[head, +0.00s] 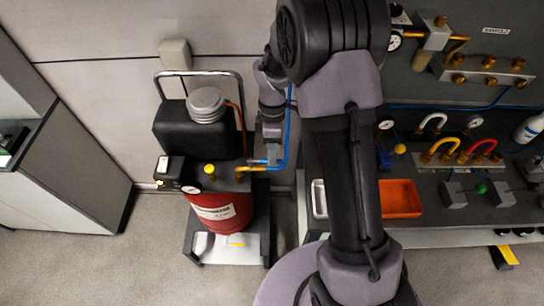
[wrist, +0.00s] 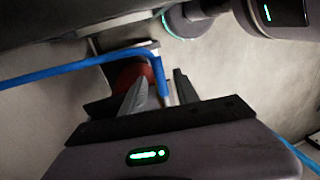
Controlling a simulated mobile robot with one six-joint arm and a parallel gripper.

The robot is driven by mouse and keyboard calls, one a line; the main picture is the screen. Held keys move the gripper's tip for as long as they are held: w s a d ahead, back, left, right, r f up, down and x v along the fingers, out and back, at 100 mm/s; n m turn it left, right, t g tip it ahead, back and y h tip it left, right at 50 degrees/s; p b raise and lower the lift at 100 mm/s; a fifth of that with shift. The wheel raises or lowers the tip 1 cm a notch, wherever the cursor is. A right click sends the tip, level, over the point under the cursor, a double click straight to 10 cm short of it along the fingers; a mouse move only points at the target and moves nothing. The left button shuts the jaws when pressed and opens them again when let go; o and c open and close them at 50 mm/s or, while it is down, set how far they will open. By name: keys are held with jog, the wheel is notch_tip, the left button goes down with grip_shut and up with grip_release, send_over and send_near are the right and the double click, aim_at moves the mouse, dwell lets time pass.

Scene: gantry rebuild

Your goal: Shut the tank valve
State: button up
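The red tank (head: 222,211) stands on a low cart at the left of the head view, with a round gauge (head: 191,189) and a yellow knob (head: 209,169) on top. Brass fittings (head: 243,170) sit at its upper right, where a blue hose (head: 287,125) comes down. I cannot tell the valve handle or its position. My gripper (head: 272,158) is above and right of the tank, beside the hose.
A black box (head: 195,132) with a grey cap and a tubular handle (head: 158,90) stand behind the tank. A bench with an orange tray (head: 400,199) and colored hose loops is at the right. A grey cabinet (head: 75,165) is at the left. Floor in front is clear.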

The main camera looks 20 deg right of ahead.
jog(key=shift+s+a+f, duration=0.1)
jog(key=shift+a+f, duration=0.05)
jog(key=shift+f, duration=0.5)
jog(key=shift+c, duration=0.3)
grip_shut()
dwell(0.7)
